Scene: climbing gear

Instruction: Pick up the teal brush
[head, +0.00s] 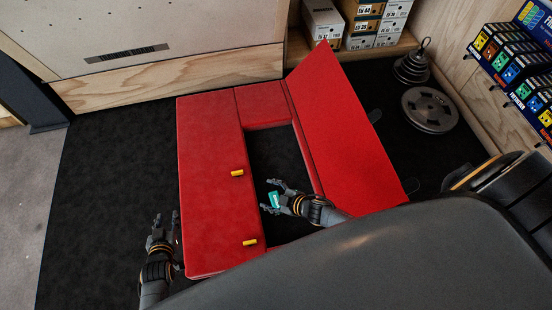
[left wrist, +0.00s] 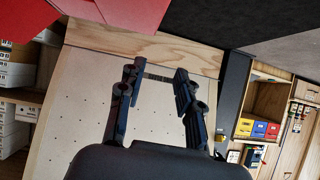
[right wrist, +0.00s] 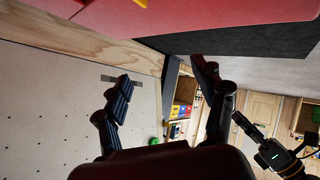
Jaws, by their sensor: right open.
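A small teal piece with white marking, which looks like the teal brush (head: 274,199), shows between the fingers of my right gripper (head: 267,196), over the dark opening in the red padding. I cannot tell whether it touches the fingers or lies below them. In the right wrist view the fingers of my right gripper (right wrist: 165,80) stand wide apart, and I do not clearly see the brush between them. My left gripper (head: 164,226) is beside the left edge of the padding. In the left wrist view its fingers (left wrist: 155,82) are apart with nothing between them.
The red padding (head: 207,210) has yellow tabs (head: 238,173) and a raised flap (head: 335,120) on the right. Weight plates (head: 430,108) and shoe boxes (head: 362,10) stand behind. A small green thing (right wrist: 153,141) is unclear. Black mat is free at left.

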